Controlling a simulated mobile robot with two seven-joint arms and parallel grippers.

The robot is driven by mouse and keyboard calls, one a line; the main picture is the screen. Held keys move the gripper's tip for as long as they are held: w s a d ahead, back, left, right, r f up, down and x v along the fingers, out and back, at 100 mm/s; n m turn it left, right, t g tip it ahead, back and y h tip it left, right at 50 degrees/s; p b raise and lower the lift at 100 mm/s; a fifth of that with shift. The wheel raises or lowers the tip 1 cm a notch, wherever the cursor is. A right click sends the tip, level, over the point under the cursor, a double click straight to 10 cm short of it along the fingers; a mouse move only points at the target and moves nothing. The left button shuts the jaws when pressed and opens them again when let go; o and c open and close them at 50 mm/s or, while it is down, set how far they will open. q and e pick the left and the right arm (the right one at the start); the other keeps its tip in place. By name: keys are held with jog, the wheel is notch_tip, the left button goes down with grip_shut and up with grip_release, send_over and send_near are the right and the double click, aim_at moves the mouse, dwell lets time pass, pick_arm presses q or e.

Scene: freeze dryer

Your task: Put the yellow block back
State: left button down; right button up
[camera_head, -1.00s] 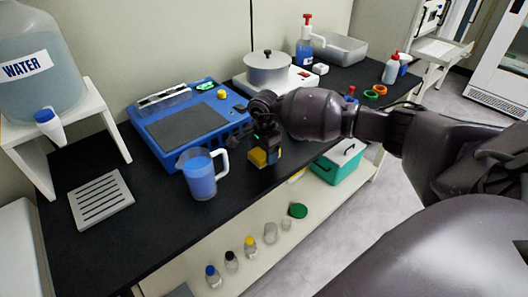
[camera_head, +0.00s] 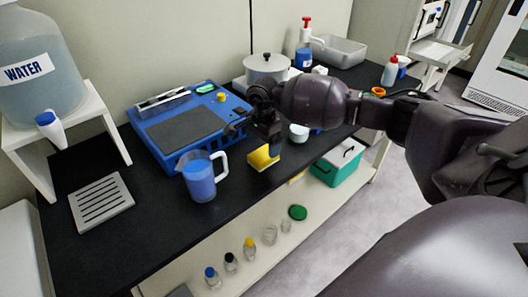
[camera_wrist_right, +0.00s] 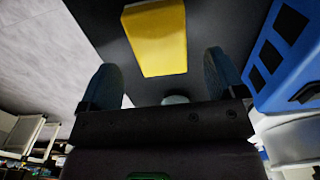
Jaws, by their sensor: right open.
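The yellow block (camera_head: 262,158) rests on the black bench top near its front edge, to the right of the blue-filled jug. My right gripper (camera_head: 268,137) is just behind and above it, with its fingers partly dark against the bench. In the right wrist view the yellow block (camera_wrist_right: 157,40) lies beyond the fingertips. The right gripper (camera_wrist_right: 162,80) shows its two fingers wide apart with nothing between them. My left gripper is in no view.
The jug (camera_head: 199,178) stands close to the left of the block. A blue device (camera_head: 183,125) with a grey plate lies behind. A pot (camera_head: 266,66) is farther back. A slotted grey tray (camera_head: 101,201) lies at the left. Bench between tray and jug is clear.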

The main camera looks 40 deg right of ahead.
aim_at(263, 154)
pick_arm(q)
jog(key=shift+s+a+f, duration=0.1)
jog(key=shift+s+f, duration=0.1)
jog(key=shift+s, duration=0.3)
pick_arm(e)
notch_tip(263, 154, up, 7)
jog(key=shift+r, duration=0.2)
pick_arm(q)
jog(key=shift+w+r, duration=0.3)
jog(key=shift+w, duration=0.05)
